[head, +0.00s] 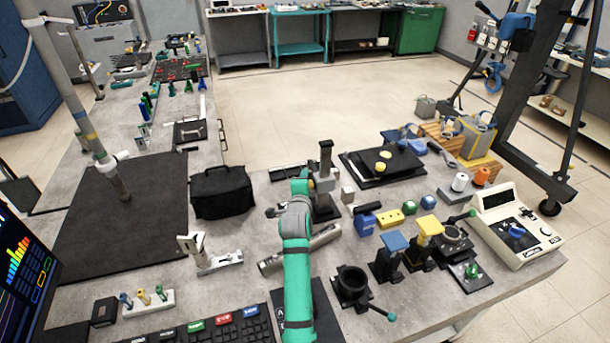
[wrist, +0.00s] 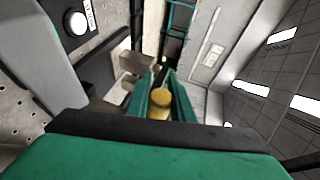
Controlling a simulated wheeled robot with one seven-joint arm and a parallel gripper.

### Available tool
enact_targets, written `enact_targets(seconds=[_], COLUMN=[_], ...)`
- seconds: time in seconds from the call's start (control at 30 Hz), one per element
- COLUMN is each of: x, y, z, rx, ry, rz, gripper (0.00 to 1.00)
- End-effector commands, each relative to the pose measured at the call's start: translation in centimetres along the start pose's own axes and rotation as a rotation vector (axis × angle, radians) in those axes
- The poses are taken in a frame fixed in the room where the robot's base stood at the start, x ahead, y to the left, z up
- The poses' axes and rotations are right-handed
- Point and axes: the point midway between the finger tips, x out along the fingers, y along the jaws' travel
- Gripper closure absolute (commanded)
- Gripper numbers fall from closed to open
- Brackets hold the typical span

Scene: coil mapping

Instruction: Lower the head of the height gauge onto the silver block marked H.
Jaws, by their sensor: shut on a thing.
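The height gauge (head: 326,160) stands upright on the table, with a dark-topped column and a silver body. My gripper (wrist: 160,92) has its green fingers closed around a brass-coloured round part (wrist: 159,104), seemingly a knob on the gauge. In the head view, the end of my arm covers the left side of the gauge and my fingers cannot be made out clearly. A small silver block (head: 347,194) sits just right of the gauge; no letter can be read on it. A silver block-like part (wrist: 136,62) shows ahead of the fingers in the wrist view.
A dark plate (head: 352,172) with a yellow-topped part is behind right. Blue and yellow fixtures (head: 396,240) crowd the right side.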

Motion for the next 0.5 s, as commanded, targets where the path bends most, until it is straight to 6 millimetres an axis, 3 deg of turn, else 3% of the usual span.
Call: enact_targets(seconds=[0.17, 0.2, 0.23, 0.5], x=[0.0, 0.0, 0.0, -0.01], y=[0.14, 0.14, 0.13, 0.06], z=[0.08, 0.09, 0.09, 0.05], rx=[-0.001, -0.001, -0.001, 0.0], ry=[-0.001, -0.001, -0.001, -0.001], rz=[0.003, 0.003, 0.003, 0.002], gripper=[1.0, 0.69, 0.62, 0.6])
